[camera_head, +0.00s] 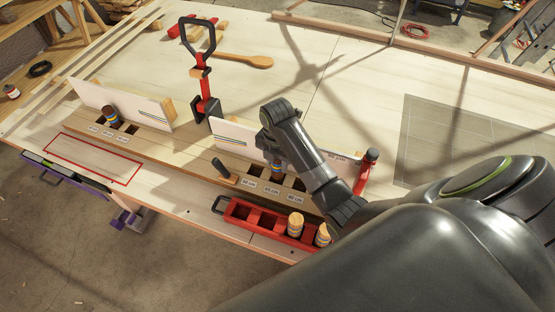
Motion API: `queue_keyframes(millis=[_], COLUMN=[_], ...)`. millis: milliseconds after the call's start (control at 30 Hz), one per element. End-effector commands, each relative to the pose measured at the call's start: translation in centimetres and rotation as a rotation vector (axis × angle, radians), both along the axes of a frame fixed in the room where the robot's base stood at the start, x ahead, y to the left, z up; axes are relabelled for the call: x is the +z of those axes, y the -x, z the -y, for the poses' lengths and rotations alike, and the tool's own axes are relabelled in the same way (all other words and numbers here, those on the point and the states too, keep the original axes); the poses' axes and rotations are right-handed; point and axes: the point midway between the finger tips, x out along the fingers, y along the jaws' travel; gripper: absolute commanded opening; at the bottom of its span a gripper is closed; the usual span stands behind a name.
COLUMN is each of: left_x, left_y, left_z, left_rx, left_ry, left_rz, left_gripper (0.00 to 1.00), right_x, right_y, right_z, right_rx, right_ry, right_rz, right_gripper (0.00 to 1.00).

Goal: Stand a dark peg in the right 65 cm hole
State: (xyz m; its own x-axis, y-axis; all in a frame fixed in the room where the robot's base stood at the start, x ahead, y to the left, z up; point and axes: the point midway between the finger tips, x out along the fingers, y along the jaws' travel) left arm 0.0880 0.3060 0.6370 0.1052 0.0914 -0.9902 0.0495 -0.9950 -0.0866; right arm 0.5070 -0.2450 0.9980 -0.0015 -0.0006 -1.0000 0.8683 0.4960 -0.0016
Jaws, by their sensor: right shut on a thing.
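My right gripper (275,148) is above the right board (232,172), shut on a peg (276,166) with blue and yellow bands. The gripper hides most of this peg, so its shade is hard to tell. The peg is upright over the hole row, near the 65 cm label (271,190). I cannot tell whether its lower end is inside a hole. Dark square holes show beside it, one by the 50 cm label (249,183) and one by the 80 cm label (295,197). A dark banded peg (109,114) stands in the left board. My left gripper is out of view.
A red tray (232,220) at the front edge holds two light banded pegs (295,224) (323,236). A short dark post (219,166) stands left of the holes. The rear tabletop is mostly clear.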

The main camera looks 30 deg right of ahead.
Motion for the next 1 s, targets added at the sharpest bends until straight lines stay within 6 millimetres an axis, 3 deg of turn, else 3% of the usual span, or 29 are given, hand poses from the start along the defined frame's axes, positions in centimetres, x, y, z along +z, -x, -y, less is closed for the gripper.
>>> queue_keyframes(millis=[1000], left_x=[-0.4], left_y=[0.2], left_z=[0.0], left_rx=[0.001], left_ry=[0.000], left_rz=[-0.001], left_gripper=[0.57], right_x=[-1.5], right_y=[0.0], right_z=[-0.1], right_rx=[0.000], right_ry=[0.000], right_rz=[0.000], right_gripper=[0.11])
